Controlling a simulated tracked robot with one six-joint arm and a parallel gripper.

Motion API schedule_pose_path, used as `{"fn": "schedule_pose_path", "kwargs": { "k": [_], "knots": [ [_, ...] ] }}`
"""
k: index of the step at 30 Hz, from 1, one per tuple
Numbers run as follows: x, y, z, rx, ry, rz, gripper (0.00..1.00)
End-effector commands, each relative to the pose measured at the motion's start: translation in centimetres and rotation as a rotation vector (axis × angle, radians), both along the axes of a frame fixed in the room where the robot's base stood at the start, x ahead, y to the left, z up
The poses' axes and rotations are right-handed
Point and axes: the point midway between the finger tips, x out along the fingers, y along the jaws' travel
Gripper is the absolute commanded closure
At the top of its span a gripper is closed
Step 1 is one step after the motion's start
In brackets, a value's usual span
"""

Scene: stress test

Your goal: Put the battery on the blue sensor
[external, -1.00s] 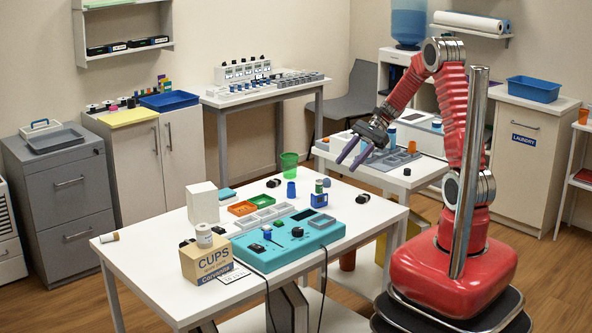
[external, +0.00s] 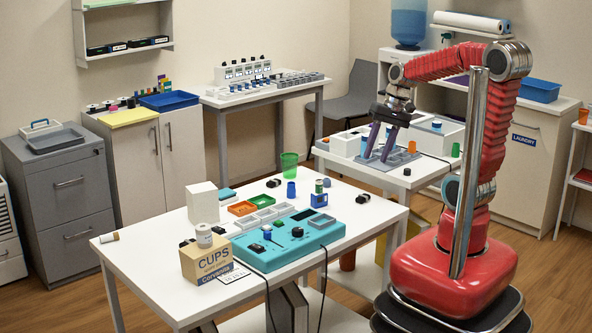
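My gripper (external: 377,157) points down over the grey tray on the back-right table. Its two purple fingers stand apart, and I see nothing held between them. On the front table, a small dark-blue box (external: 319,201), possibly the blue sensor, stands near the back right. A small green-topped cylinder (external: 319,187) stands at it; whether on or behind it is unclear. A white cylinder with a brown end (external: 109,237) lies at the front table's left edge. Which cylinder is the battery is too small to tell. My gripper is well away from both.
A teal device (external: 290,238) with knobs and cables fills the front table's middle. The grey tray (external: 398,163) lies under my gripper.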

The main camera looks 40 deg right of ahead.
Motion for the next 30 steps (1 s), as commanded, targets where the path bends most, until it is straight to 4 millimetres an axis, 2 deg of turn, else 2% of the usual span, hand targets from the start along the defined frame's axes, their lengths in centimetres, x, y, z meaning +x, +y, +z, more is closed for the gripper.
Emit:
{"fn": "schedule_pose_path", "kwargs": {
  "k": [6,15,21,30],
  "knots": [
    [-2.4,-0.5,1.4,-0.152,-0.145,0.155,0.62],
    [-4.8,-1.5,3.0,-0.353,-0.331,0.352,0.62],
    [-5.4,-1.8,3.5,-0.419,-0.389,0.414,0.62],
    [-5.4,-1.9,3.5,-0.424,-0.391,0.417,0.62]
  ]
}}
